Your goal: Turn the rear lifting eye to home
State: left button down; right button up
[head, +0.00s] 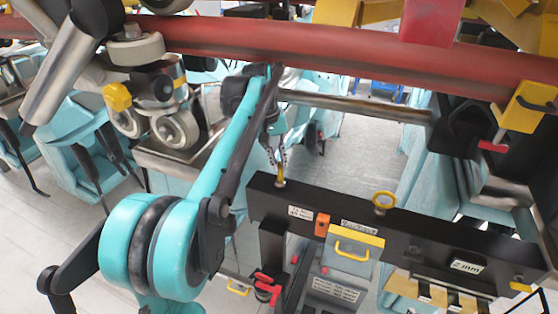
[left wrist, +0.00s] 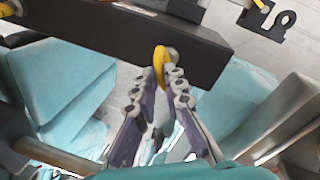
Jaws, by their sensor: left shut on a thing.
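A yellow lifting eye (head: 281,182) stands on the far left end of a black beam (head: 330,202). I take it as the rear eye. My left gripper (head: 277,164) reaches down over it. In the left wrist view the yellow eye (left wrist: 160,57) shows nearly edge-on between the fingertips of my left gripper (left wrist: 158,76), which is shut on it. The fingers partly hide the eye in the head view. My right gripper is not in view.
A red rail (head: 300,50) crosses above the beam. A steel bar (head: 355,106) lies behind my left gripper. A grey block with a yellow handle (head: 350,250) and a red clamp (head: 267,288) are on the beam's near side. A yellow clamp (head: 528,107) hangs at right.

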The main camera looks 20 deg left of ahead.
pick_arm(q)
jog(key=shift+m, duration=0.6)
jog(key=c, duration=1.6)
grip_release()
jog(key=shift+n, duration=0.3)
